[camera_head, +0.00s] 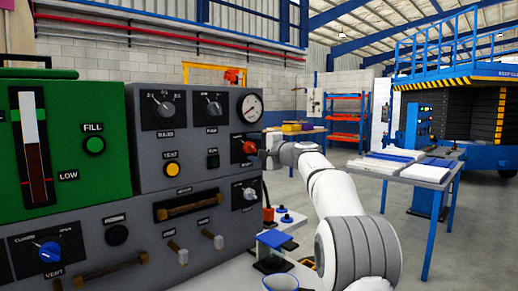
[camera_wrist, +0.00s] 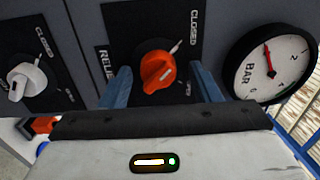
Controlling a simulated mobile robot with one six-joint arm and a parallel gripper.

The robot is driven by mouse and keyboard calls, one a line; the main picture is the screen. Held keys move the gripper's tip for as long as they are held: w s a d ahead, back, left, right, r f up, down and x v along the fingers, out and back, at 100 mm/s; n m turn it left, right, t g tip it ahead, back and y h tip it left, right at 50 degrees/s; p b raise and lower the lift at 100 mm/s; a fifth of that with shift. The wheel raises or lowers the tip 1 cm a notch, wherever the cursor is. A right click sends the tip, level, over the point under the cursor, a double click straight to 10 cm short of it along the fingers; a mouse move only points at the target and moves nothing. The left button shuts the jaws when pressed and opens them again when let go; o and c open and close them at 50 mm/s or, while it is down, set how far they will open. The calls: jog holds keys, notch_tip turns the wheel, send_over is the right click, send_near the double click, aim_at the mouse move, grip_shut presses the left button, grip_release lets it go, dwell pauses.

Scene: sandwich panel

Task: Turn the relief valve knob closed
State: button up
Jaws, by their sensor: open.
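The orange-red relief valve knob (camera_wrist: 157,66) sits on a black plate (camera_wrist: 128,27) lettered "RELIEF", with "CLOSED" and a smaller label, probably "OPEN", along one edge. A white mark shows on the knob's face; I cannot tell exactly which label it points at. My gripper (camera_wrist: 160,72) is open, with one blue finger on each side of the knob and visible gaps between. In the head view the knob (camera_head: 249,148) is at the panel's right edge, and my gripper (camera_head: 266,153) reaches it from the right, its fingers mostly hidden.
A round BAR gauge (camera_wrist: 272,60) is close to the right finger. A white knob (camera_wrist: 22,82) is at left in the wrist view. The grey panel (camera_head: 205,150) holds several other knobs, buttons and handles. A table (camera_head: 425,172) stands apart at right.

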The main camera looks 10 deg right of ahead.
jog(key=b+v, duration=0.1)
jog(key=v, duration=0.6)
jog(key=shift+s+d, duration=0.2)
jog(key=shift+s, duration=0.15)
jog(key=s+a+f+n+g+h+p, duration=0.2)
jog(key=s+a+n+g+p, duration=0.15)
jog(key=s+p, duration=0.55)
jog(key=s+a+f+n+g+h+p, duration=0.2)
jog(key=s+a+g+p, duration=0.3)
jog(key=s, duration=0.8)
jog(key=s+d+f+n+g+h+p, duration=0.1)
jog(key=s+f+h+p, duration=0.1)
jog(key=s, duration=0.5)
jog(key=s+d+f+n+g+h+p, duration=0.1)
jog(key=s+p, duration=0.3)
jog(key=s, duration=0.4)
jog(key=s+d+f+n+g+h+p, duration=0.2)
jog(key=s+d+f+n+h+p, duration=0.1)
jog(key=s, duration=0.5)
jog(key=shift+d+f+p, duration=0.25)
jog(key=shift+f+p, duration=0.25)
jog(key=shift+p, duration=0.05)
